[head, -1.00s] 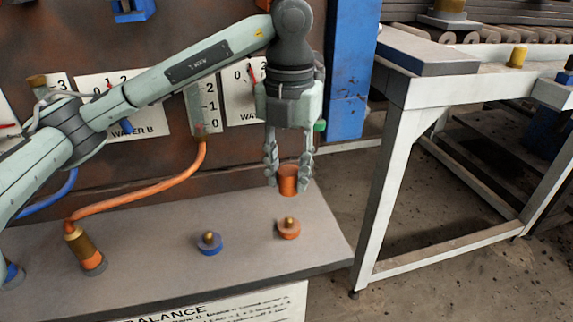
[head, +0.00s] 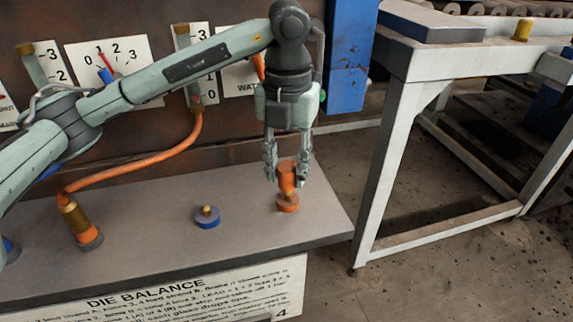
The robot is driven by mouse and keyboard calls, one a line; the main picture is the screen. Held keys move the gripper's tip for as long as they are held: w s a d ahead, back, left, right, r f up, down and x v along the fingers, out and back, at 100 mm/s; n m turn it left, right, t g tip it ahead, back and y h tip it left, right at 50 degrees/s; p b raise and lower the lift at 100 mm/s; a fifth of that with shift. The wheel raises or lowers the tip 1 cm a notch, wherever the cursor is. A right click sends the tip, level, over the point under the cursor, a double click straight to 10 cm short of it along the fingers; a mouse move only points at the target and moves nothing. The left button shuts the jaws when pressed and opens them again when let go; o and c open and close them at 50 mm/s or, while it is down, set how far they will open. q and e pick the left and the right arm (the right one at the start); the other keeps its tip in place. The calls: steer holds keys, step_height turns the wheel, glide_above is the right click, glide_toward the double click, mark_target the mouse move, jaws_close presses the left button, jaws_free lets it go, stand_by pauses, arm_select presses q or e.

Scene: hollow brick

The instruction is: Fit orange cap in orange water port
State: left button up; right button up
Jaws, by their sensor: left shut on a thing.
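The orange cap (head: 287,174) is a small upright cylinder between the fingers of my left gripper (head: 287,180). The gripper points straight down and is shut on the cap. The orange water port (head: 288,205) is a low orange ring with a brass stub, on the grey ledge near its right end. The cap is right above the stub and lined up with it in this view. I cannot tell whether the cap touches the stub. My right gripper is not in view.
A blue port (head: 207,217) with a brass stub is to the left on the grey ledge (head: 150,230). An orange hose (head: 140,180) runs to a brass fitting (head: 75,220) farther left. A white-framed table (head: 400,130) stands to the right.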

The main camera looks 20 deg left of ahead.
mark_target(286, 184)
arm_select(q)
steer(key=shift+f, duration=0.1)
stand_by(0.4)
steer(key=shift+f+b, duration=0.35)
steer(key=shift+b, duration=0.2)
steer(key=shift+f+b, duration=1.4)
steer(key=shift+f, duration=0.1)
steer(key=shift+c, duration=0.4)
steer(key=o, duration=1)
steer(key=shift+r, duration=0.1)
step_height(286, 184, up, 7)
steer(key=shift+d+r, duration=0.15)
steer(key=shift+r, duration=0.05)
